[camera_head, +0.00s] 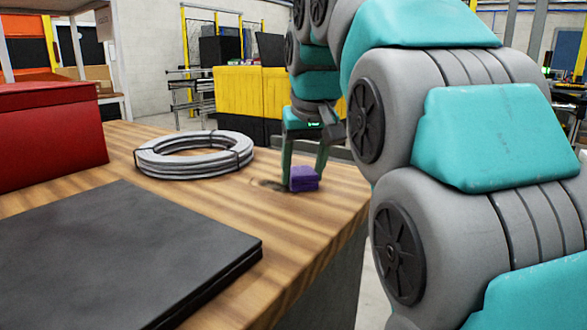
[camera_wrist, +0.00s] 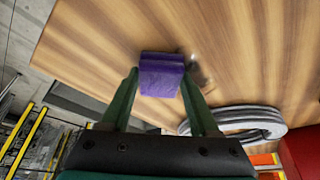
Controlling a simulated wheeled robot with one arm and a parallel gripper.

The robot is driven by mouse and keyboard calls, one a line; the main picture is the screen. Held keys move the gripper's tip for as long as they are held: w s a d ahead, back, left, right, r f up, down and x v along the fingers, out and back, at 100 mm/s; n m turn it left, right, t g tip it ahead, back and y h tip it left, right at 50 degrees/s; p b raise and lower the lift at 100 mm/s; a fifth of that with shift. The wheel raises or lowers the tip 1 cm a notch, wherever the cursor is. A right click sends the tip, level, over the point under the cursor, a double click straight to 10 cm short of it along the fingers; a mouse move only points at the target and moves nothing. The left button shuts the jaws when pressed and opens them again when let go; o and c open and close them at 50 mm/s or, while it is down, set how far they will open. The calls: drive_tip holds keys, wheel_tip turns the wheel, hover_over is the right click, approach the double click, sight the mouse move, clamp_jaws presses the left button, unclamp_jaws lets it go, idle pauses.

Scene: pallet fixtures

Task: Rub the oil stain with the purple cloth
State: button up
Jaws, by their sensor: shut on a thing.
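The folded purple cloth (camera_head: 304,178) is between the fingers of my gripper (camera_head: 304,168), low at the wooden table top near its right edge. In the wrist view the purple cloth (camera_wrist: 161,74) sits between the green fingertips of my gripper (camera_wrist: 160,85), which is shut on it. The dark oil stain (camera_head: 268,184) lies on the wood just left of the cloth in the head view. In the wrist view the stain (camera_wrist: 197,72) shows right beside the cloth, partly hidden by the cloth and a finger. I cannot tell whether the cloth touches the wood.
A grey coiled hose (camera_head: 194,154) lies on the wooden table (camera_head: 225,212) left of the stain. A black flat panel (camera_head: 125,255) lies at the front, and a red box (camera_head: 45,135) stands at the left. The wood between the panel and the stain is clear.

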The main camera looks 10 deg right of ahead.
sight(252, 175)
drive_tip(key=shift+s+d+f, duration=0.1)
drive_tip(key=shift+s+d, duration=0.3)
drive_tip(key=shift+s, duration=0.1)
drive_tip(key=shift+s+a, duration=0.5)
drive_tip(key=shift+w+a+p, duration=0.55)
drive_tip(key=shift+w+a, duration=0.9)
drive_tip(key=shift+w+a+p, duration=0.75)
drive_tip(key=shift+w+a, duration=2.05)
drive_tip(key=shift+w, duration=0.05)
drive_tip(key=shift+w+r, duration=0.1)
drive_tip(key=shift+r, duration=1.45)
